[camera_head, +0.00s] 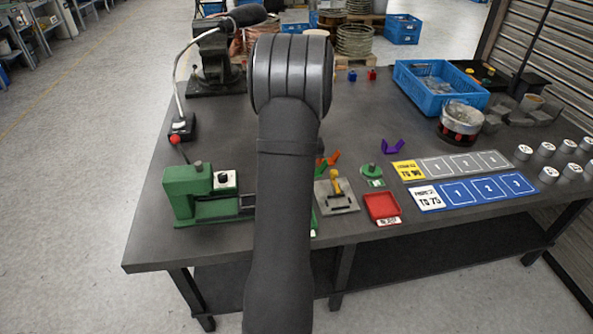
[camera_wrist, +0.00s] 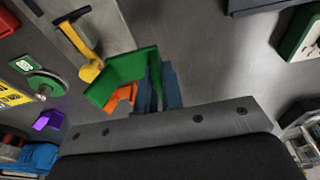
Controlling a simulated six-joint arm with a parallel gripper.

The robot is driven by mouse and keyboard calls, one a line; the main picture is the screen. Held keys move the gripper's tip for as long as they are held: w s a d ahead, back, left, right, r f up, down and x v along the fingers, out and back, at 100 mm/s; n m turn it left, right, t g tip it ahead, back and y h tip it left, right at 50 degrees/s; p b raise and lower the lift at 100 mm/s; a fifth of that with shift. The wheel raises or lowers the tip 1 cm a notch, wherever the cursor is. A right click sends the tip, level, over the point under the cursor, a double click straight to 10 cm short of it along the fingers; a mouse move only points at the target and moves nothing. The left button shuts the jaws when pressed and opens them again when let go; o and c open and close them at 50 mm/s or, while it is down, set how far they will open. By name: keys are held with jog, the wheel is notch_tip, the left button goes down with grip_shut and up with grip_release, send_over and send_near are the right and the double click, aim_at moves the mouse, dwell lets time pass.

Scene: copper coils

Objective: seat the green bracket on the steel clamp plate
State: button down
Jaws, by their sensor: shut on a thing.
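In the wrist view my gripper (camera_wrist: 163,88) is shut on the green bracket (camera_wrist: 122,72), a bent, angled piece. The bracket is tilted and seems to be above the table, but its height is unclear. The steel clamp plate (camera_head: 346,203) with its yellow-handled clamp (camera_head: 337,184) lies right of my arm in the head view. In the head view my arm hides the gripper, and I cannot make out the bracket for sure.
An orange bracket (camera_wrist: 118,97) lies partly behind the green one. A purple bracket (camera_head: 392,147), a round green fixture (camera_head: 370,171) and a red tray (camera_head: 382,205) stand right of the plate. A green machine (camera_head: 187,190) is left of my arm. A blue crate (camera_head: 430,102) is further back.

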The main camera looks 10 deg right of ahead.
jog(key=s+d+r, duration=0.2)
jog(key=s+d, duration=0.5)
jog(key=s, duration=0.2)
jog(key=shift+w+f, duration=0.15)
jog(key=shift+f, duration=2.9)
jog(key=shift+f, duration=0.75)
jog(key=c, duration=1.5)
grip_release()
notch_tip(320, 180, up, 8)
